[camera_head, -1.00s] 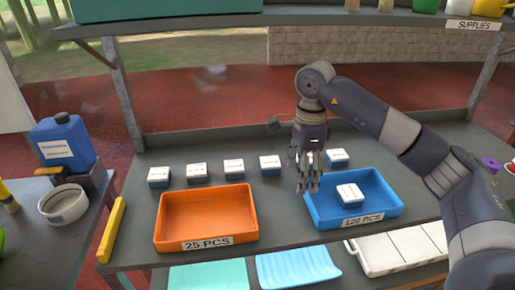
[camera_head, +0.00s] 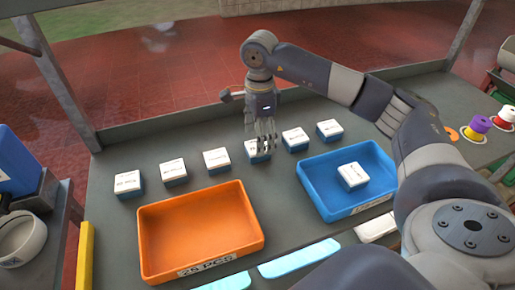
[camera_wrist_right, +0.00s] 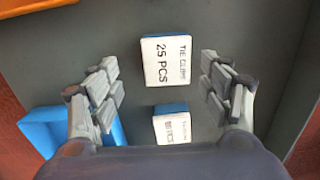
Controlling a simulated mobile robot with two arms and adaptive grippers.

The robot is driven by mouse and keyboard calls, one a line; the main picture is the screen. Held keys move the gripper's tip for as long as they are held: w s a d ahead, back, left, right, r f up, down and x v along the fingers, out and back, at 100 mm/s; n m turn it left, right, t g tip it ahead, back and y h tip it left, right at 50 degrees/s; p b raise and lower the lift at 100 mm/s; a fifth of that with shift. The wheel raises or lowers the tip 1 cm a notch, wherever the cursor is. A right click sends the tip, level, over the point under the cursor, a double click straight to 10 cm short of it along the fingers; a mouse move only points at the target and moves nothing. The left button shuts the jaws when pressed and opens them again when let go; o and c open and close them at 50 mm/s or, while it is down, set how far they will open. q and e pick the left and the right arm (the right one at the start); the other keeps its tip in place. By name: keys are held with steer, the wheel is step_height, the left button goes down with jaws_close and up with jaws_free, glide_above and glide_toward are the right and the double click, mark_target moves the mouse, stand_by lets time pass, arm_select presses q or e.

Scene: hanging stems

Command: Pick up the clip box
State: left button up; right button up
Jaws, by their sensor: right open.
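A row of small white-topped blue boxes stands on the grey table behind the trays. My right gripper (camera_head: 262,142) is open and points down over one mid-row box (camera_head: 256,155), partly hiding it. In the right wrist view, a box labelled "25 PCS" (camera_wrist_right: 170,62) lies below and between the spread fingers of my right gripper (camera_wrist_right: 162,88), nearer the top of the picture. A second box (camera_wrist_right: 172,128) sits below it in that view. The small print is hard to read, so I cannot tell for sure which is the clip box. My left gripper is out of view.
An orange tray (camera_head: 150,250) marked 25 PCS stands in front of the row. A blue tray (camera_head: 385,165) to its right holds one box (camera_head: 352,176). Neighbouring boxes (camera_head: 217,160) (camera_head: 295,139) stand close on both sides. Coloured spools (camera_head: 478,124) stand at the right.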

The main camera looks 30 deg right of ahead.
steer(key=f+p, duration=0.1)
steer(key=f, duration=0.1)
steer(key=w+f, duration=0.1)
steer(key=f, duration=0.1)
steer(key=shift+f+p, duration=0.2)
steer(key=shift+p, duration=0.15)
steer(key=shift+f, duration=0.45)
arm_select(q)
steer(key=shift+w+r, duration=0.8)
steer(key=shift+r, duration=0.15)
arm_select(e)
steer(key=c, duration=1.1)
